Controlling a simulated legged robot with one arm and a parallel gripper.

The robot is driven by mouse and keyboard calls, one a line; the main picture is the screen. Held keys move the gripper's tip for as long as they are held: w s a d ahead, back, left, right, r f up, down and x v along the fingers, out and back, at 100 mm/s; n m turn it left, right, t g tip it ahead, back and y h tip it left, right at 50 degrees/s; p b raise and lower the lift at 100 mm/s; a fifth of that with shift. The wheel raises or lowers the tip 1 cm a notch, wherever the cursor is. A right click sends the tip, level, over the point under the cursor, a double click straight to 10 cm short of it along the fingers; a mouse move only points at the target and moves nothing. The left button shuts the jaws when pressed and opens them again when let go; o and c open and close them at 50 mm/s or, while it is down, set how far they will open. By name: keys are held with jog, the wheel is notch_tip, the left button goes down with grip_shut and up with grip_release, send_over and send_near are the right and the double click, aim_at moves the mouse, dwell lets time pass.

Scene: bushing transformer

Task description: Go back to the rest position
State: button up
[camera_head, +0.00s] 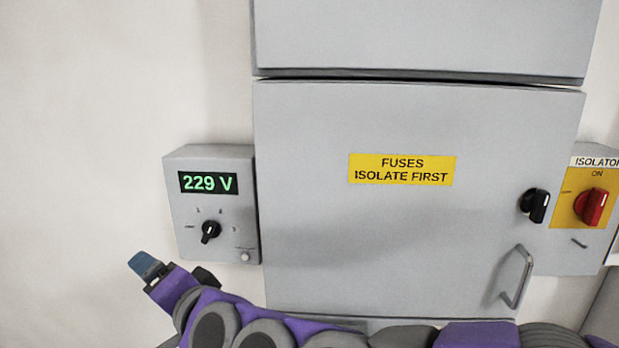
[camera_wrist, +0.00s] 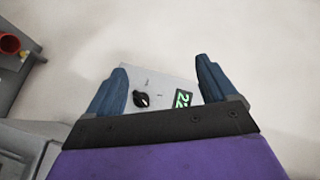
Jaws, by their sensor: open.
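My arm, purple and grey, crosses the bottom of the head view, and my gripper (camera_head: 146,265) with blue fingertips is at the lower left, in front of the wall and below the meter box. In the wrist view my gripper (camera_wrist: 165,88) shows two blue fingers spread apart with nothing held between them. The grey meter box (camera_head: 185,235) reads 229 V and has a black selector knob (camera_head: 211,231). In the wrist view the box (camera_wrist: 165,80) shows beyond the fingers, with its knob (camera_wrist: 141,98) and part of its green display; the rest is hidden by the gripper.
A grey cabinet door (camera_head: 400,250) labelled FUSES ISOLATE FIRST is shut, with a black latch (camera_head: 535,205) and a handle (camera_head: 517,277). A red isolator knob (camera_head: 592,206) on yellow is at right. Bare wall (camera_head: 80,130) is on the left.

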jog(key=s+d+f+n+g+h, duration=0.25)
jog(key=s+d+f+h, duration=0.2)
jog(key=d+f, duration=0.55)
jog(key=s+d+f+n+g+h, duration=0.2)
jog(key=s+d+f+g+h, duration=0.25)
jog(key=d+f, duration=0.55)
jog(key=s+d+f+g+h, duration=0.1)
jog(key=s+d+g, duration=0.1)
jog(key=s+d, duration=0.5)
jog(key=s+d+f+m+g+h, duration=0.1)
jog(key=s+d+g+h, duration=0.1)
jog(key=s+d, duration=0.5)
jog(key=shift+s+d+f+g, duration=0.3)
jog(key=shift+d+g, duration=0.2)
jog(key=shift+d, duration=0.6)
jog(key=shift+w, duration=0.1)
